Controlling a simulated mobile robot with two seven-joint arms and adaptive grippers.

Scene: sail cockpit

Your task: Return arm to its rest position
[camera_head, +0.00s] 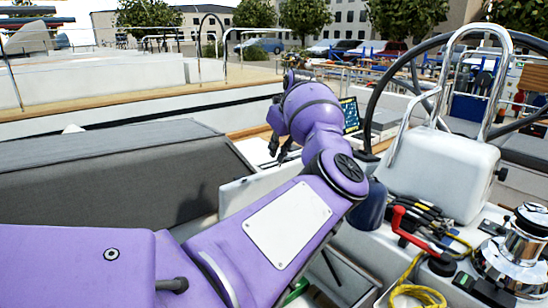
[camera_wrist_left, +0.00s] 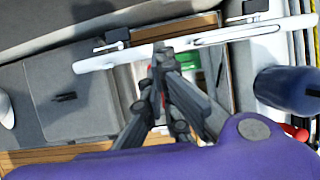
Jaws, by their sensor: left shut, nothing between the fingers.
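My left arm (camera_head: 290,215) is purple with a white panel. It comes in from the lower left and reaches across the middle of the head view. My left gripper (camera_head: 280,150) is dark and small in that view, near the edge of a white panel (camera_head: 245,188). In the left wrist view the gripper (camera_wrist_left: 160,60) shows larger, its fingers together with nothing held. A white bar-like edge (camera_wrist_left: 200,42) passes behind the fingertips. I cannot tell whether they touch it. My right gripper is not in view.
A grey cushioned bench (camera_head: 110,180) lies left of the arm. A steering wheel (camera_head: 385,90), a white pedestal (camera_head: 440,170), a red handle (camera_head: 400,222), a yellow rope (camera_head: 410,288) and a winch (camera_head: 515,250) stand to the right. A dark blue rounded object (camera_wrist_left: 290,92) is close in the wrist view.

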